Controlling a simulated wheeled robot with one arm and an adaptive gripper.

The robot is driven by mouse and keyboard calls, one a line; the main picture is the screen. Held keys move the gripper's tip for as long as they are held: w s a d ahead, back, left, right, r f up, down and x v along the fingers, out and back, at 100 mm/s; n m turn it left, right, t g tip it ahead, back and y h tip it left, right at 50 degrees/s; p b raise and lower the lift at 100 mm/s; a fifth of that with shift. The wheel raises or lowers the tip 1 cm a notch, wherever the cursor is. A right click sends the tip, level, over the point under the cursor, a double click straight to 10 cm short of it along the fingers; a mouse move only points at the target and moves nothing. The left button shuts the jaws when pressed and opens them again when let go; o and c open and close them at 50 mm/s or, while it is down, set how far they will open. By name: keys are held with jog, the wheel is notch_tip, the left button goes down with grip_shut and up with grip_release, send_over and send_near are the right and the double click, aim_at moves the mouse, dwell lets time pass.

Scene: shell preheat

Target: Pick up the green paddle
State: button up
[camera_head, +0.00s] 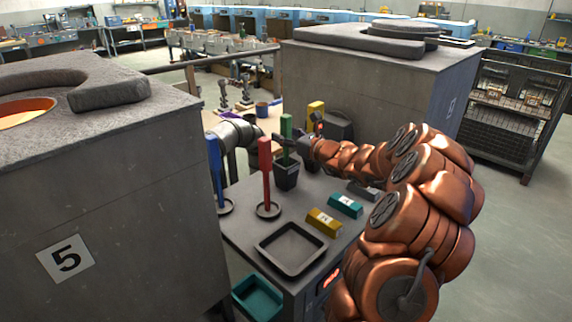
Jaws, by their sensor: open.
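The green paddle (287,126) stands upright, its lower end in a dark square cup (286,176) near the far side of the small table. My gripper (291,144) reaches in from the right at the paddle's height. Its dark fingers are open and lie right at the paddle, partly overlapping it in the picture. I cannot tell whether they touch it or are on both sides of it.
A red paddle (265,168) and a blue paddle (214,160) stand in round holders left of the cup. A yellow block (324,221), a teal block (346,205) and a black tray (262,257) lie nearer. Large grey furnaces (130,165) flank the table.

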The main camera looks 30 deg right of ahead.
jog(key=shift+c, duration=0.3)
grip_shut()
dwell(0.3)
